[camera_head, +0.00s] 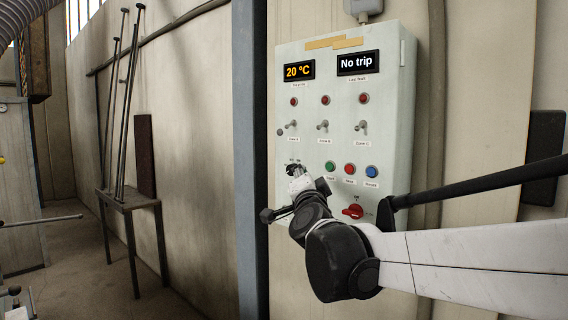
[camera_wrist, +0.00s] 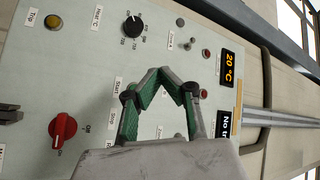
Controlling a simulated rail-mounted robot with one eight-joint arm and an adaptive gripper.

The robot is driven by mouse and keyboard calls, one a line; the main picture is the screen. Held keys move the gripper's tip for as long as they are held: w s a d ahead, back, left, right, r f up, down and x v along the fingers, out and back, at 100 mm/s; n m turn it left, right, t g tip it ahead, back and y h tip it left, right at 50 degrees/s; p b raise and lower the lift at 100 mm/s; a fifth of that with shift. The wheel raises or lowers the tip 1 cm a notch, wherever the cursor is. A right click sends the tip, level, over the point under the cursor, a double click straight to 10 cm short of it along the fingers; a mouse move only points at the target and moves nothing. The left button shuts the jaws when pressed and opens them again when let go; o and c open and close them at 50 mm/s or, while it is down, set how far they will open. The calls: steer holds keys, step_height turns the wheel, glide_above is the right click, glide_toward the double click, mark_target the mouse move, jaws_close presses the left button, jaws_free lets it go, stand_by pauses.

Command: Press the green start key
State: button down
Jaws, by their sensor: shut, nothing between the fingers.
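The green start key (camera_head: 330,166) sits on the pale control panel (camera_head: 300,220) in the head view, leftmost in a row with a red key (camera_head: 349,169) and a blue key (camera_head: 371,171). My gripper (camera_head: 295,170) is in front of the panel, left of the green key in that picture. In the wrist view my gripper (camera_wrist: 160,74) has its fingertips together, with nothing held. The "Start" label (camera_wrist: 118,88) shows just left of the fingers there; the key itself is hidden behind them. I cannot tell the gap between fingertips and panel.
The panel also has toggle switches (camera_head: 323,125), red lamps (camera_head: 325,100), a red rotary switch (camera_head: 353,211) and a black dial (camera_wrist: 132,23). Displays read "20 °C" (camera_head: 299,70) and "No trip" (camera_head: 357,63). A blue-grey post (camera_head: 250,150) stands left of the panel.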

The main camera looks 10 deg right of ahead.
mark_target(330, 166)
steer(key=shift+s, duration=0.15)
steer(key=shift+d, duration=0.1)
steer(key=shift+w+d+b, duration=0.2)
steer(key=shift+w+d, duration=1.25)
steer(key=shift+d, duration=0.2)
steer(key=shift+w+d+b, duration=0.2)
steer(key=shift+w+d, duration=1.25)
steer(key=shift+d, duration=0.2)
steer(key=shift+d, duration=0.1)
steer(key=shift+w+d, duration=0.2)
steer(key=shift+w, duration=0.05)
steer(key=shift+w+d, duration=0.25)
steer(key=shift+d, duration=0.05)
steer(key=shift+s+a, duration=0.55)
steer(key=shift+a, duration=0.05)
steer(key=shift+a, duration=0.1)
stand_by(0.4)
